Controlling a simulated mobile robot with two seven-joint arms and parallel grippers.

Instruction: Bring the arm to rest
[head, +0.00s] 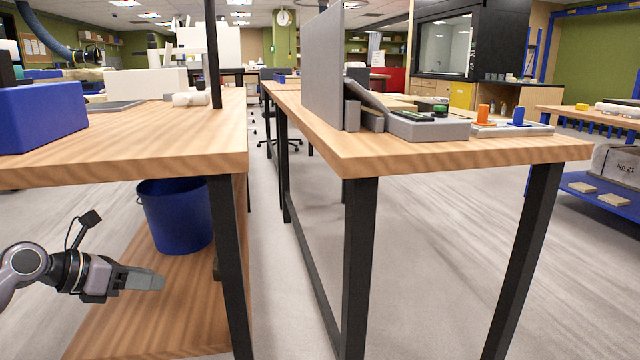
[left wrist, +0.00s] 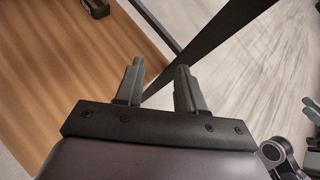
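My left gripper (head: 152,279) is in the lower left of the head view, below the left table's top and over its wooden lower shelf (head: 180,310). In the left wrist view the two dark fingers (left wrist: 159,68) stand apart with nothing between them, so it is open and empty.
The left wooden table (head: 190,150) has a black front leg (head: 230,260) just right of my left gripper. A dark blue bucket (head: 175,215) stands on the lower shelf behind it. A right wooden table (head: 450,155) bears a grey stand. Open floor (head: 440,250) lies under and beyond that table.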

